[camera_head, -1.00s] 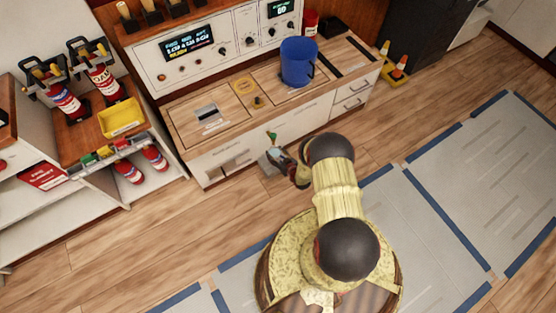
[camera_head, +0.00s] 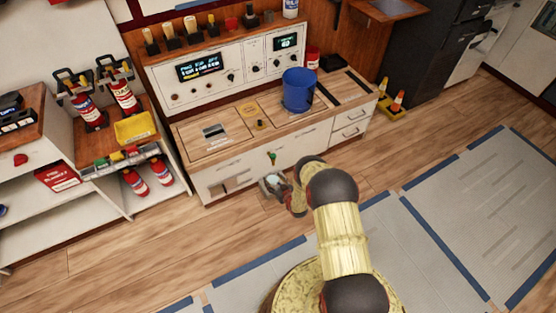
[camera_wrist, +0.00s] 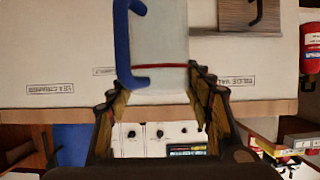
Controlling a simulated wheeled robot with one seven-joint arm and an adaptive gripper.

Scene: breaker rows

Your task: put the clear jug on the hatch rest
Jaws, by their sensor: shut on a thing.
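The clear jug (camera_wrist: 160,35) is a see-through vessel with a blue handle and a red band, large in the wrist view. My gripper (camera_wrist: 160,80) is shut on it, with one finger at each side near the band. In the head view the jug (camera_head: 272,183) is small and pale at the end of my gripper (camera_head: 282,186), in front of the cabinet's lower front. A wooden ledge (camera_head: 385,9) at the upper right of the head view may be the hatch rest; I cannot tell for sure.
A cabinet with a wooden counter (camera_head: 228,145) carries a blue bucket (camera_head: 298,92) at its right. A control console (camera_head: 215,75) stands behind. Shelves with extinguishers and a yellow bin (camera_head: 134,128) are left. Traffic cones (camera_head: 396,102) stand right. Open floor (camera_head: 120,250) lies left.

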